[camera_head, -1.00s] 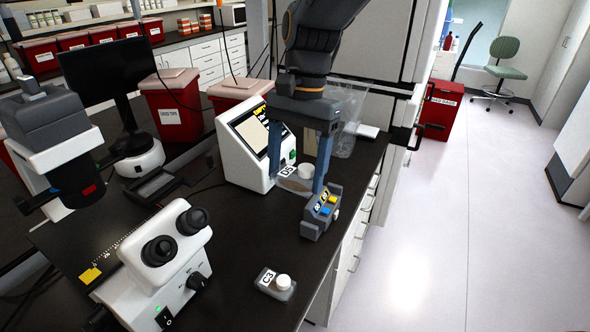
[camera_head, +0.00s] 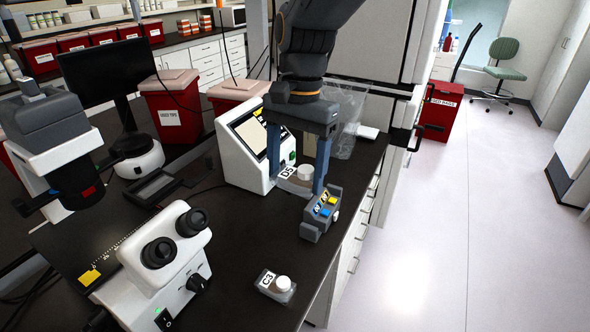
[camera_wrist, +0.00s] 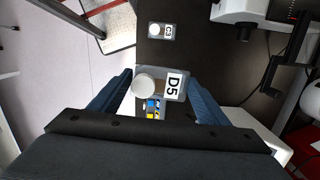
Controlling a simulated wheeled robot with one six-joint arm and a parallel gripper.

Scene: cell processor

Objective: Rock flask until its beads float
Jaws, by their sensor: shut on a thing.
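My gripper (camera_head: 297,184) is shut on a flat clear flask with a white cap and a label reading D5 (camera_head: 286,173). It holds the flask above the black bench, in front of a white machine with a screen. In the wrist view the D5 flask (camera_wrist: 174,84) lies between the blue fingers, its cap to the left and its label to the right. The flask's contents are too small to make out, so I cannot tell where any beads are. A second flask, labelled C3 (camera_head: 268,280), lies on the bench near its right edge and also shows in the wrist view (camera_wrist: 167,31).
A grey block with blue and yellow parts (camera_head: 314,230) stands just in front of the gripper. The white machine (camera_head: 236,160) is close behind left. A microscope (camera_head: 150,275) stands at front left. Bare bench (camera_head: 240,232) lies between microscope and block.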

